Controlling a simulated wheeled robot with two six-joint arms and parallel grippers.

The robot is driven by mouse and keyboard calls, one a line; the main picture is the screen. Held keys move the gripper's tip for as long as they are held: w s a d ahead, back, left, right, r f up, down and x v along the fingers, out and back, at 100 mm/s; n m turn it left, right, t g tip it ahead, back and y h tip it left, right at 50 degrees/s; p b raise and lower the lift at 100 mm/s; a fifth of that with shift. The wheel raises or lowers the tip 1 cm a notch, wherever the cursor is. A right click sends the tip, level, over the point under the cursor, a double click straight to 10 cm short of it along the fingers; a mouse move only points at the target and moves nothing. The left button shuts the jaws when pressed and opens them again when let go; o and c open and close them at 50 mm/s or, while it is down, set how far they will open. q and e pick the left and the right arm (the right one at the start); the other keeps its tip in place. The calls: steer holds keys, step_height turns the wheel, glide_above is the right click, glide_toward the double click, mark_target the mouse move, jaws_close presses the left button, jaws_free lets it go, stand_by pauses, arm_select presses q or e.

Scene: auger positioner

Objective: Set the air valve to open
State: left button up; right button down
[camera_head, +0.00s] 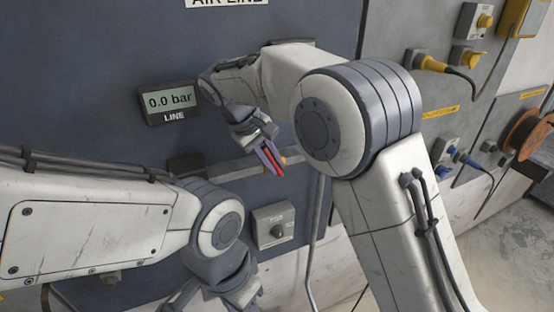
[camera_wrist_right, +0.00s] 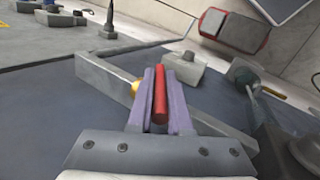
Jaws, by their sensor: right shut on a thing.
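The air valve's red lever (camera_head: 273,161) shows in the head view in front of the grey pipe (camera_head: 236,170). It slants steeply across the pipe's line. A bit of brass valve body (camera_wrist_right: 135,87) shows beside the fingers in the wrist view. My right gripper (camera_head: 270,157) is shut on the red lever (camera_wrist_right: 160,95), with a finger on each side of it. The line display (camera_head: 168,100) reads 0.0 bar. My left gripper (camera_head: 240,292) is low at the bottom edge of the head view, away from the valve. Its fingertips are not clear.
A grey box with a knob (camera_head: 273,225) sits on the panel below the pipe. A thin vertical pipe (camera_head: 316,235) runs down to its right. Yellow and blue plugs with cables (camera_head: 447,68) are on the right panel, with an orange reel (camera_head: 527,135) beyond.

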steer(key=shift+a+f+t+h, duration=0.15)
steer(key=shift+a+t+h, duration=0.25)
steer(key=shift+h, duration=0.4)
steer(key=c, duration=0.8)
jaws_free()
steer(key=shift+s, duration=0.1)
steer(key=shift+c, duration=0.2)
steer(key=shift+s+a+r+b, duration=0.1)
steer(key=shift+a+r+b, duration=0.25)
steer(key=shift+b, duration=0.1)
steer(key=b+v, duration=0.1)
steer(key=v, duration=0.8)
steer(key=shift+r, duration=0.2)
